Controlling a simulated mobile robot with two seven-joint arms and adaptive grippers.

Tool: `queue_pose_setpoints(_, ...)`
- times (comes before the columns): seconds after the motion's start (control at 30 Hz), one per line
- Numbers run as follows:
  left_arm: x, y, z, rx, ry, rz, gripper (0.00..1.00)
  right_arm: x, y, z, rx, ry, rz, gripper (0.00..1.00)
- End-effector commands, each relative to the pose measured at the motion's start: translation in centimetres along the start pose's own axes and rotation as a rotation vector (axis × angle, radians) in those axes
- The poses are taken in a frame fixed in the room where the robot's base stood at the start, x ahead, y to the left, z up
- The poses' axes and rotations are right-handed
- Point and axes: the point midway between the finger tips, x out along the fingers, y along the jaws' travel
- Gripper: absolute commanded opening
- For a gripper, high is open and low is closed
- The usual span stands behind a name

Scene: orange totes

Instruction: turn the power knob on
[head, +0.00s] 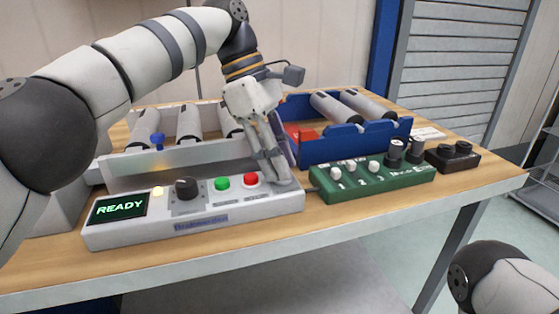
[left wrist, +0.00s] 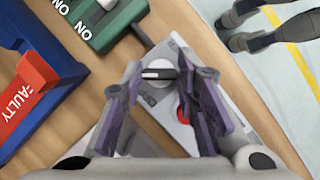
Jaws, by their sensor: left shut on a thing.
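The grey control panel (head: 200,225) lies at the front of the table, its screen reading READY. My left gripper (head: 277,180) comes down over the panel's right end, right of the red button. In the head view the fingers hide this knob. Another black knob (head: 187,188) stands free between the yellow light and the green button (head: 222,184). My right gripper is not in view; only part of my right arm shows at the lower right.
A green box (head: 375,183) with white and black knobs stands close to the right of the panel. Behind are a grey tray (head: 180,168) and a blue tray (head: 345,150) with cylinders. A small black block (head: 452,156) sits near the table's right end.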

Motion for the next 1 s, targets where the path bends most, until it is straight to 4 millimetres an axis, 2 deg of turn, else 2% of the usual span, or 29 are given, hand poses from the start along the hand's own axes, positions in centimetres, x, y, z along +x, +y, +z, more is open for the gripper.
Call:
queue_pose_setpoints(0.3,0.27,-0.02,-0.05,0.063,0.002,-0.032,0.0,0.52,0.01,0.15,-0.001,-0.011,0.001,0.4)
queue_pose_setpoints(0.83,0.22,-0.04,-0.05,0.077,0.002,-0.039,0.0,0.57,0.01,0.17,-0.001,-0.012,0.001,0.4)
queue_pose_setpoints(0.87,0.23,-0.04,-0.05,0.077,0.002,-0.039,0.3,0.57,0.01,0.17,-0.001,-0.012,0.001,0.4)
queue_pose_setpoints(0.93,0.21,-0.03,-0.05,0.077,0.002,-0.038,0.46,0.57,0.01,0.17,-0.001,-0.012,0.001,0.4)
queue_pose_setpoints(1.0,0.18,-0.02,-0.04,0.077,0.002,-0.037,0.48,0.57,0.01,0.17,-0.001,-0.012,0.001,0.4)
